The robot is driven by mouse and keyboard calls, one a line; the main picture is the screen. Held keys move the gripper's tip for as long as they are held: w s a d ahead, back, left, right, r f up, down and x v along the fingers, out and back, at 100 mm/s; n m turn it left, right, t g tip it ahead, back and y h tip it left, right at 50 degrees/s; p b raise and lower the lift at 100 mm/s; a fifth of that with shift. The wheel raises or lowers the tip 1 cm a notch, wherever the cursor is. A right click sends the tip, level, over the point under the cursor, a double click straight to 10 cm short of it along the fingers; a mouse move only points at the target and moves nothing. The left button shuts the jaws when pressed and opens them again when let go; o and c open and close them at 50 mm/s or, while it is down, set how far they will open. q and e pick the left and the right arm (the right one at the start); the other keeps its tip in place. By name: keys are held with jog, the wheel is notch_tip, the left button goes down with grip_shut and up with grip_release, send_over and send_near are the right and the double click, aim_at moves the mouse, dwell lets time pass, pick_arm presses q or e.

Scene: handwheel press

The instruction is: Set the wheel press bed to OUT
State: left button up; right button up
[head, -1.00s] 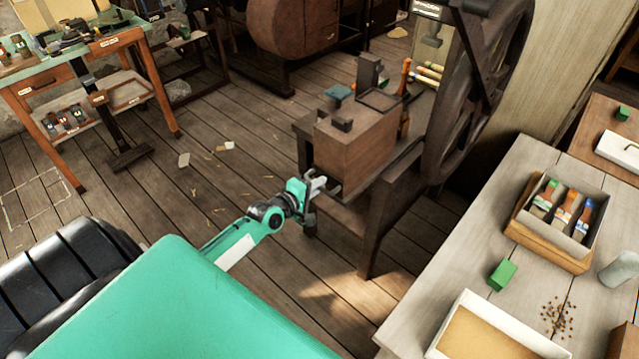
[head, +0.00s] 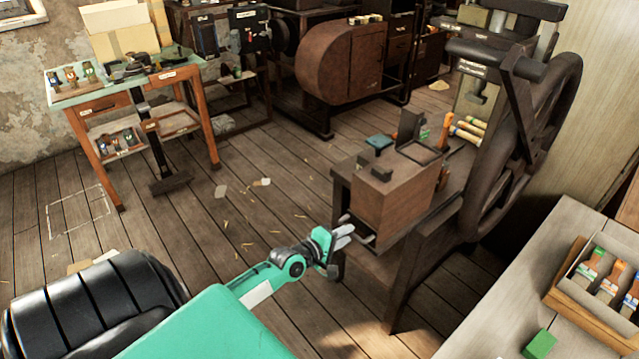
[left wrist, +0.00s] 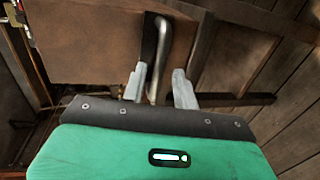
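The wheel press stands right of centre in the head view, with a large dark handwheel (head: 528,150) on its right side. A brown box-like block (head: 400,200) sits on the press's bench, its near end facing my arm. A bent metal handle (left wrist: 162,55) stands out from a brown panel in the left wrist view. My left gripper (head: 345,238) is at the near end of the block. In the left wrist view its two pale fingers (left wrist: 160,88) are apart, with the handle between them, closer to the left finger. My right gripper is out of view.
A pale worktable (head: 490,300) with a brush box (head: 590,285) and a green block (head: 539,345) is at the lower right. A green-topped table (head: 110,92) stands at the back left. The plank floor between is mostly clear, with scattered scraps.

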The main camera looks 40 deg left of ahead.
pick_arm(q)
jog(key=b+v, duration=0.1)
jog(key=v, duration=1)
jog(key=shift+s, duration=0.35)
jog(key=s+f+m+g+y, duration=0.1)
jog(key=s+f+m+g, duration=0.3)
jog(key=f, duration=1.2)
jog(key=s+f+m+g+y, duration=0.2)
jog(key=s+f, duration=0.4)
jog(key=f, duration=0.9)
jog(key=s+d+f+m+g, duration=0.2)
jog(key=s+d+f+m, duration=0.2)
jog(key=s+f, duration=0.3)
jog(key=s+d+f+m+g, duration=0.3)
jog(key=s+f, duration=0.5)
jog(key=s, duration=0.3)
jog(key=s+d+f+m+g, duration=0.3)
jog(key=s+d+f+m, duration=0.3)
jog(key=s+d+f, duration=0.1)
jog(key=s+f, duration=0.1)
jog(key=s, duration=0.1)
jog(key=shift+s+h, duration=0.3)
jog(key=shift+h, duration=0.1)
